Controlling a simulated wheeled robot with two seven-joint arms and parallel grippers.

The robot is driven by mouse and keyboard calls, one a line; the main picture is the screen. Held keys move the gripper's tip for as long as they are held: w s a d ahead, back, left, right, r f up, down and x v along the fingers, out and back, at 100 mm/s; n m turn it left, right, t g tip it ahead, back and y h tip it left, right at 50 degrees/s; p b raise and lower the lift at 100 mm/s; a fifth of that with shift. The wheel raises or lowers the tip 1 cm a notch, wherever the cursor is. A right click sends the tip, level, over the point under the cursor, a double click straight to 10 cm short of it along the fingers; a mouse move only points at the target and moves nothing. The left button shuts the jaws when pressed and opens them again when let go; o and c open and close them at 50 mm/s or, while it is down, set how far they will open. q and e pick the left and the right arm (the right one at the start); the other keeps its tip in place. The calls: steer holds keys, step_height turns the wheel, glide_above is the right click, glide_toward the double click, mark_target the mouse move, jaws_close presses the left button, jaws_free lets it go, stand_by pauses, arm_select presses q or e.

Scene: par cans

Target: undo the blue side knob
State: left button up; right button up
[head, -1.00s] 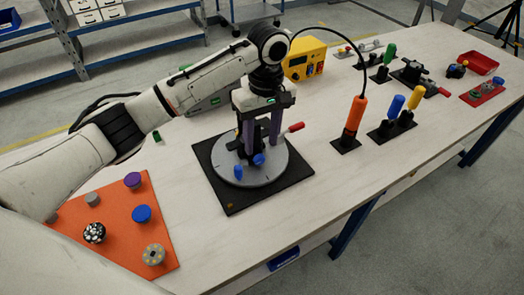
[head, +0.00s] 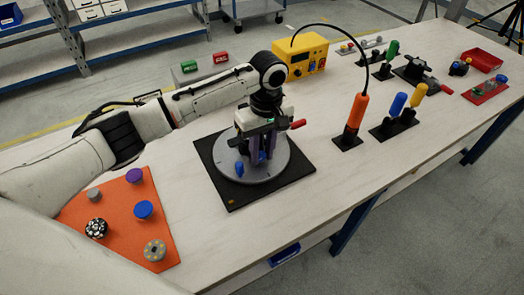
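A round grey turntable (head: 272,176) sits on a black square base plate (head: 232,200) on the workbench. A dark fixture stands on it, mostly hidden under my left gripper. One blue knob (head: 240,169) shows at the fixture's front left. A second blue patch, seemingly another knob, shows between the purple fingers of my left gripper (head: 261,155). The gripper points down over the fixture with its fingers low, one on each side of that patch. Whether they touch or grip it cannot be told. A red-tipped handle (head: 298,124) sticks out at right. My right gripper is out of view.
An orange mat (head: 119,224) with several round knobs lies front left. An orange-handled tool (head: 356,112) stands right of the turntable, beside blue and yellow handles (head: 398,104). A yellow box (head: 300,62) stands behind. The bench's front middle is clear.

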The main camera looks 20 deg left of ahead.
arm_select(q)
steer(key=shift+s+a+f+t+h, duration=0.2)
steer(key=shift+s+t+h, duration=0.2)
steer(key=shift+t+h, duration=0.5)
steer(key=shift+c, duration=0.2)
steer(key=shift+s+t+h, duration=0.1)
steer(key=shift+t+h, duration=0.5)
steer(key=shift+t, duration=0.3)
steer(key=shift+a+r+t, duration=0.1)
steer(key=shift+t, duration=0.3)
steer(key=o, duration=1.1)
